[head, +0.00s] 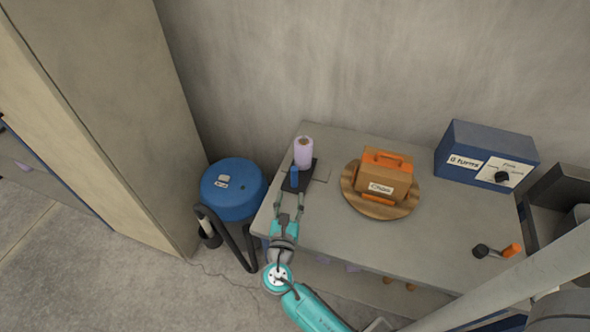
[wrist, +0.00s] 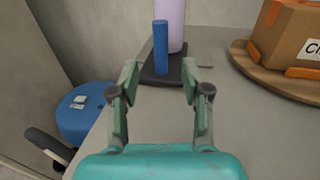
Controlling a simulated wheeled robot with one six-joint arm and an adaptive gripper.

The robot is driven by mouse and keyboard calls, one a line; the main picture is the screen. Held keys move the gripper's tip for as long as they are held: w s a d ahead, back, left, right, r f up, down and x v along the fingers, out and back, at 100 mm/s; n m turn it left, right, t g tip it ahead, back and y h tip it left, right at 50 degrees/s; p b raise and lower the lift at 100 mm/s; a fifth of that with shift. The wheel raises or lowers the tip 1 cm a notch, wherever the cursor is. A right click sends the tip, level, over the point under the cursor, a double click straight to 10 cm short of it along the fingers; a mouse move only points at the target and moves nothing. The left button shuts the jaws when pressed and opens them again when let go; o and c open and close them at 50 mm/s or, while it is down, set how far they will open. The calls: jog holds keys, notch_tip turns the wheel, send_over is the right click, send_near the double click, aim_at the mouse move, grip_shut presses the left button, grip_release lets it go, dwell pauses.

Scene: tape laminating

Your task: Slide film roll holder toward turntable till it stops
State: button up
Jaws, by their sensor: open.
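The film roll holder is a dark base plate (head: 291,184) with a blue upright post (head: 294,175) and a pale purple film roll (head: 303,150), near the left end of the table. In the wrist view the blue post (wrist: 160,48) stands in front of the purple roll (wrist: 171,22). The round wooden turntable (head: 366,205) lies to the right, apart from the holder, with an orange-brown box (head: 384,180) on it. My gripper (head: 289,194) is open, its fingers (wrist: 158,90) spread at the near side of the holder. I cannot tell whether they touch it.
A blue control box (head: 486,155) with a knob stands at the table's right back. A dark object with an orange end (head: 497,251) lies at the right front. A blue drum (head: 233,188) stands left of the table.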

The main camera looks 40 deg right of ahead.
aim_at(294, 177)
jog(key=x, duration=0.9)
jog(key=shift+w+d, duration=0.2)
jog(key=shift+d, duration=0.1)
jog(key=shift+c, duration=0.2)
grip_shut()
